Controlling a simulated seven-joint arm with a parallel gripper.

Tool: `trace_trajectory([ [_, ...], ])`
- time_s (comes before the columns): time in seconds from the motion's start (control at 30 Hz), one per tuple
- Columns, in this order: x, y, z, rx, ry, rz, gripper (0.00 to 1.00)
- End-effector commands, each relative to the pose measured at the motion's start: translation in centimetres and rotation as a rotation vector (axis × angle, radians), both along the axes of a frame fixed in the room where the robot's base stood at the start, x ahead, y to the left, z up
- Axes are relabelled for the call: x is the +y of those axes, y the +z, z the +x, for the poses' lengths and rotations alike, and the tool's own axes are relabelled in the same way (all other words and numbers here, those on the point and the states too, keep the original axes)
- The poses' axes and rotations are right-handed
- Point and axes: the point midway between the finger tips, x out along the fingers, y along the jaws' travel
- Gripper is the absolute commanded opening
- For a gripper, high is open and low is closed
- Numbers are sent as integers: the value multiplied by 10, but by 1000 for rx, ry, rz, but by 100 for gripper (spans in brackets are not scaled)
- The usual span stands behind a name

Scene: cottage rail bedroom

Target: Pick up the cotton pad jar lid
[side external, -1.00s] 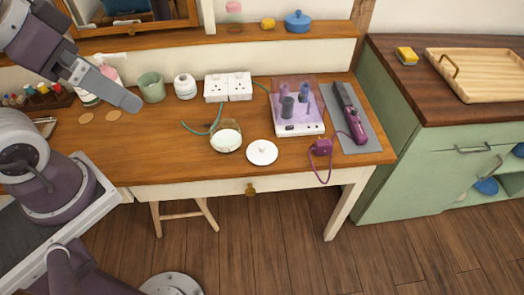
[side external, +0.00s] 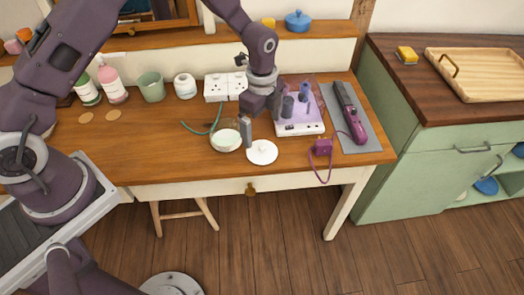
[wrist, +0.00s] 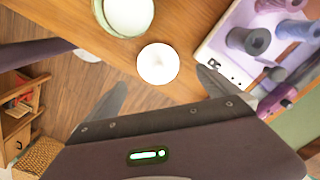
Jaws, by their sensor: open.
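The white round jar lid (side external: 262,153) with a small knob lies flat on the table near its front edge. It also shows in the wrist view (wrist: 158,64), just beyond and between my fingertips. The open cotton pad jar (side external: 227,140), with white contents, stands left of the lid; in the wrist view the jar (wrist: 126,14) is at the top. My gripper (side external: 261,127) is above the table by the lid, pointing down. In the wrist view my gripper (wrist: 163,78) is open with nothing between its fingers.
The purple-topped hair roller set (side external: 298,124) stands close to the right of my gripper. White sockets (side external: 216,88) are behind.

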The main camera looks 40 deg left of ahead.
Motion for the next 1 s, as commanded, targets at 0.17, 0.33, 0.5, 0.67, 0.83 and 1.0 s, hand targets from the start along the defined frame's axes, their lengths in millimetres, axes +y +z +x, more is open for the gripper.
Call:
trace_trajectory([
  [0.17,-1,-27,-1,10,-23,1,100],
  [0.33,-3,-58,-5,12,-21,2,100],
  [0.5,-3,-78,-4,8,-19,1,100],
  [0.67,-3,-78,-3,7,-18,1,100],
  [0.83,-3,-78,-3,8,-18,1,72],
  [1.0,-3,-78,-3,8,-18,1,42],
])
